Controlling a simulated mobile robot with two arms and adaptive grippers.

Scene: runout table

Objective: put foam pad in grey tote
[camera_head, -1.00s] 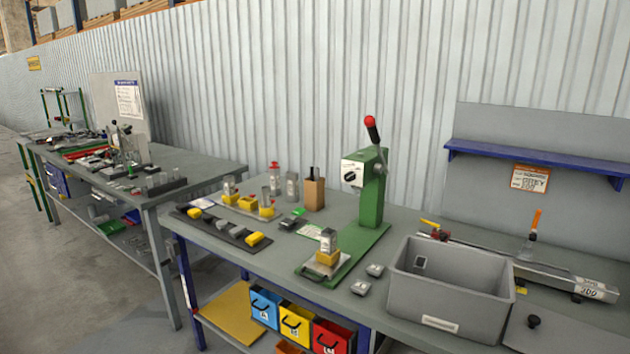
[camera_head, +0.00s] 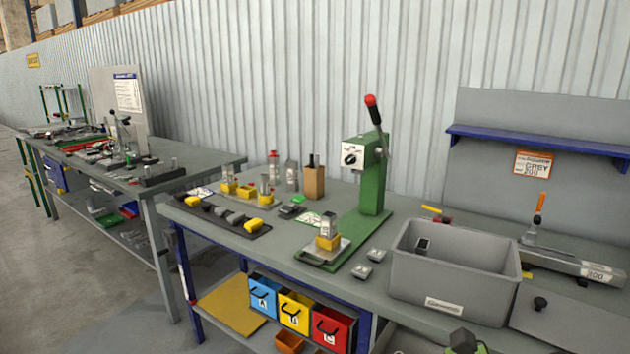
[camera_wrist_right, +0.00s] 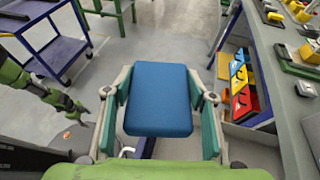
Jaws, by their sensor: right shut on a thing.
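The foam pad (camera_wrist_right: 160,97) is a blue rounded block in the right wrist view. My right gripper (camera_wrist_right: 160,108) is shut on it, with a green finger against each side. The floor shows below the pad, which is beside the bench. The grey tote (camera_head: 415,283) is an open box on the bench at the right in the head view. A small dark item (camera_head: 422,246) shows inside it. My left arm shows at the left of the wrist view, ending in what looks like my left gripper (camera_wrist_right: 72,108); its finger opening is unclear.
A long grey tool (camera_head: 570,264) lies right of the tote. Blue, yellow and red bins (camera_head: 296,312) sit under the bench. A blue cart (camera_wrist_right: 55,50) stands on the floor.

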